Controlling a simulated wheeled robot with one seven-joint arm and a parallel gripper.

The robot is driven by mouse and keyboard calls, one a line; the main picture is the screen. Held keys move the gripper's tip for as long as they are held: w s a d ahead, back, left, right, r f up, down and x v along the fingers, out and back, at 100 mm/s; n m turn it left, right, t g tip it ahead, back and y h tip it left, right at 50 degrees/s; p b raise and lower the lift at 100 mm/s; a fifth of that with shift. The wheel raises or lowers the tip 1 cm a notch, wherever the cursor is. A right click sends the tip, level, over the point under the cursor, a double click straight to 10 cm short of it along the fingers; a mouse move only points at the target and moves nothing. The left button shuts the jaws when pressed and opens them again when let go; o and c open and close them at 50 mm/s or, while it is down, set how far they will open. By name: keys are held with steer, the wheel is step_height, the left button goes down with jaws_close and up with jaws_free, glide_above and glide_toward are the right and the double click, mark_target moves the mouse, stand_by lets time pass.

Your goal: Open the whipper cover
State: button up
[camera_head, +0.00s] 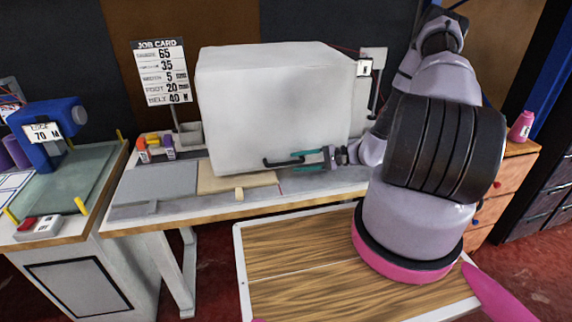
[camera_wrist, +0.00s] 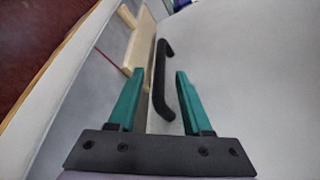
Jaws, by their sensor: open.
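The whipper cover (camera_head: 275,95) is a large light grey box standing on the bench in the head view. Its plain side fills the right of the wrist view (camera_wrist: 255,75). A black bar handle (camera_head: 282,163) sits low on its front face. The handle also shows in the wrist view (camera_wrist: 162,80). My gripper (camera_head: 300,158) is close to the handle, at its right end in the head view. In the wrist view its teal fingers (camera_wrist: 155,88) are spread, with the handle's near end between them. I cannot tell whether a finger touches it.
A tan board (camera_head: 237,180) lies on the bench below the cover's front. A job card (camera_head: 162,70) stands at the left on a post. A blue machine (camera_head: 50,125) stands on the left table. A wood-topped surface (camera_head: 300,265) lies in front of the bench.

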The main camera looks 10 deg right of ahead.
mark_target(293, 162)
steer(key=shift+x, duration=2.5)
jaws_close()
